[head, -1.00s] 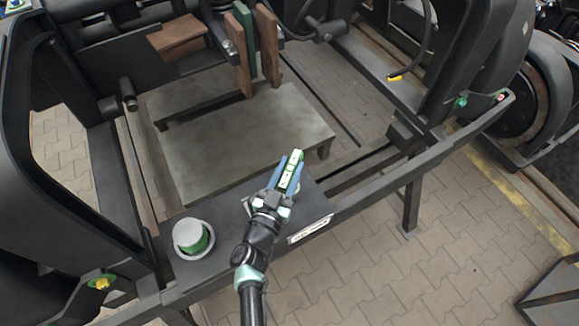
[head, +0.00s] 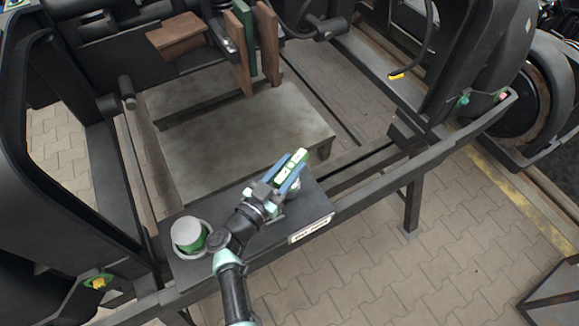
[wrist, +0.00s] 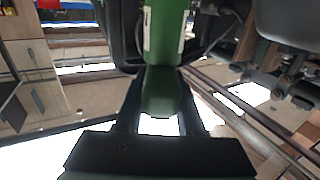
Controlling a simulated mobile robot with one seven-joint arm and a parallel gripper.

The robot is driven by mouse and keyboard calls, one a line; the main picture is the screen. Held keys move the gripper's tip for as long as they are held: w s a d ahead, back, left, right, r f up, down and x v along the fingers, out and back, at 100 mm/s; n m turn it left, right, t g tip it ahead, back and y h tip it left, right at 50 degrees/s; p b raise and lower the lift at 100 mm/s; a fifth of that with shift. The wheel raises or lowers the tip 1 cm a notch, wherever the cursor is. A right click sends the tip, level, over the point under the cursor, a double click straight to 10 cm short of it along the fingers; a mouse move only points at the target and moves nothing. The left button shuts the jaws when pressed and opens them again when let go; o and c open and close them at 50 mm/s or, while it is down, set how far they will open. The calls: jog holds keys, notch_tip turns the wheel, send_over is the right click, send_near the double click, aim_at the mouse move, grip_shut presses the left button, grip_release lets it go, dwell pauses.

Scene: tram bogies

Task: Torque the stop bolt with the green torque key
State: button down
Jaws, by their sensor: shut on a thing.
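My gripper (head: 289,176) is shut on the green torque key (head: 292,166), a green bar with white labels, above the dark plate at the front of the frame. The key tilts up and to the right in the head view. In the wrist view the green key (wrist: 163,75) stands between the two dark fingers (wrist: 160,112) and runs out of the top of the picture. A small pale round part (head: 294,185) shows just below the key at the plate; I cannot tell whether it is the stop bolt.
A green cylinder with a grey cap (head: 187,231) sits in a round holder on the dark plate (head: 240,260). A grey platform (head: 260,125) lies behind. Brown and green boards (head: 240,50) stand beyond it. Dark side frames rise left and right. A black hose (head: 425,50) hangs at the upper right.

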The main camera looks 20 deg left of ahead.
jog(key=shift+a+m+h+b, duration=0.1)
jog(key=shift+m+h+b, duration=0.4)
jog(key=shift+h, duration=0.3)
jog(key=shift+r, duration=0.15)
notch_tip(320, 180, up, 6)
jog(key=p, duration=0.6)
jog(key=s+d+f+n+y+b, duration=0.1)
jog(key=s+d+f+y, duration=0.1)
jog(key=s+d, duration=0.5)
jog(key=s+d+f+n+y+b, duration=0.1)
jog(key=s+d+f+n+y, duration=0.1)
jog(key=s+d, duration=0.5)
jog(key=shift+d+f+t+y+b, duration=0.35)
jog(key=shift+d+f+y, duration=0.45)
jog(key=shift+d, duration=0.45)
